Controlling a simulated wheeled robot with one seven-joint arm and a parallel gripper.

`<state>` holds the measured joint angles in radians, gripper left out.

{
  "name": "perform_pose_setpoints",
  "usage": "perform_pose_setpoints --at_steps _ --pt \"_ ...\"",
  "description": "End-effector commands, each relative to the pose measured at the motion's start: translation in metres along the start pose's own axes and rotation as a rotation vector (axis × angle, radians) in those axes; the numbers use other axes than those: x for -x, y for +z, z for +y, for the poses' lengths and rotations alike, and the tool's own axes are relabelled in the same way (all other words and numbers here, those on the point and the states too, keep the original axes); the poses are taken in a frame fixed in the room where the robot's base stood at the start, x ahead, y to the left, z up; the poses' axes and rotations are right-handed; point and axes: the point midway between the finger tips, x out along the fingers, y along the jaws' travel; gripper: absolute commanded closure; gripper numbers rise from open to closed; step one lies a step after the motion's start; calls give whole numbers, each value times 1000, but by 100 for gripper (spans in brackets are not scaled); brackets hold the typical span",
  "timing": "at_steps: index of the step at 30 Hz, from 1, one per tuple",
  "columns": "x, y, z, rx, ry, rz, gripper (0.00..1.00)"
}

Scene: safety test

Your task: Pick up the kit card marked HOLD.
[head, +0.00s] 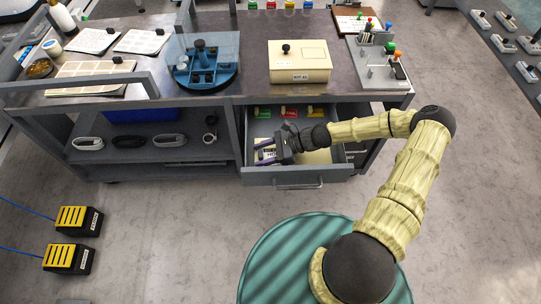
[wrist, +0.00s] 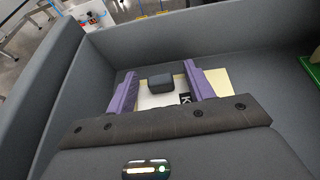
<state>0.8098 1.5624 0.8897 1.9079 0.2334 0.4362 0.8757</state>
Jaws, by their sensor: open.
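My gripper (head: 263,153) is inside the drawer, above this card. Its purple fingers are open, one on each side of the knob (wrist: 160,70), with a gap visible on both sides. A pale yellow card (wrist: 219,82) shows beyond the right finger.
Green, red and orange pieces (head: 288,112) lie at the drawer's back. The drawer walls (wrist: 240,30) rise around my gripper. The bench (head: 250,85) above carries a cream kit box (head: 299,66) and a blue fixture (head: 203,75). Yellow-black pedals (head: 78,220) stand on the floor at left.

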Motion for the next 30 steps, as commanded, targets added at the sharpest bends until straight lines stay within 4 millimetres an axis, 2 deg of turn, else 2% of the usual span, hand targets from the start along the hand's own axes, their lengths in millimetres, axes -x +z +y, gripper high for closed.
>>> perform_pose_setpoints --at_steps 1,6,8,15,20,30 --pt "0 0 0 0 0 0 53" --pt "0 0 0 0 0 0 87" --pt "0 0 0 0 0 0 95" --pt "0 0 0 0 0 0 95" --pt "5 10 -1 2 -1 1 95" --pt "30 69 0 2 -1 2 95"
